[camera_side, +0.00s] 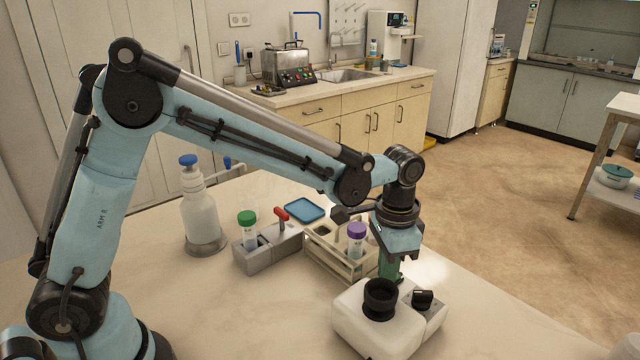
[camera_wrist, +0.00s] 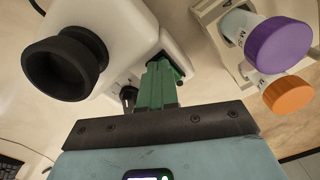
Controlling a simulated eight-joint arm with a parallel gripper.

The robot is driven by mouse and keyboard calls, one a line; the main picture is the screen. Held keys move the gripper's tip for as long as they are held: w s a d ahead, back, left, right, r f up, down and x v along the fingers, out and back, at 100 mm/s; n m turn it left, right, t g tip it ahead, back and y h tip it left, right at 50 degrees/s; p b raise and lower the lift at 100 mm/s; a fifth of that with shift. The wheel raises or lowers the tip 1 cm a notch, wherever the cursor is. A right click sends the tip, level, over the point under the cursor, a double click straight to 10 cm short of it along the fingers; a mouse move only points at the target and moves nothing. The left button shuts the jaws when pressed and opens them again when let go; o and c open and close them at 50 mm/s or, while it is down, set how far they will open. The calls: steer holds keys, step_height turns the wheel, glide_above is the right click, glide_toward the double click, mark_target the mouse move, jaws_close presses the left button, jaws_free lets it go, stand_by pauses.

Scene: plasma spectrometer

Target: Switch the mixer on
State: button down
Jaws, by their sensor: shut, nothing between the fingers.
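The mixer is a white unit (camera_side: 352,318) with a round black cup (camera_side: 380,298) on top and a black knob (camera_side: 423,299) on its lower right section. In the wrist view, the mixer's white body (camera_wrist: 125,30) and black cup (camera_wrist: 62,65) fill the upper left. My gripper (camera_side: 389,272) points down just behind the mixer. In the wrist view, its green fingers (camera_wrist: 159,70) are shut, empty and close to the mixer's lower section, partly covering it. I cannot tell whether they touch it.
A beige rack (camera_side: 352,267) holding a purple-capped tube (camera_side: 356,238) stands close behind the mixer. An orange-capped tube (camera_wrist: 287,94) shows in the wrist view. A grey block (camera_side: 268,250) with a green-capped tube (camera_side: 247,222), a blue tray (camera_side: 305,210) and a white bottle (camera_side: 200,218) stand further left.

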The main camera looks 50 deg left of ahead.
steer(key=shift+r, duration=3.45)
steer(key=s+a+n+t, duration=0.6)
steer(key=s+a+t, duration=0.1)
steer(key=s+a, duration=0.6)
steer(key=shift+a+r, duration=0.2)
steer(key=shift+a, duration=0.05)
steer(key=shift+w+r, duration=0.1)
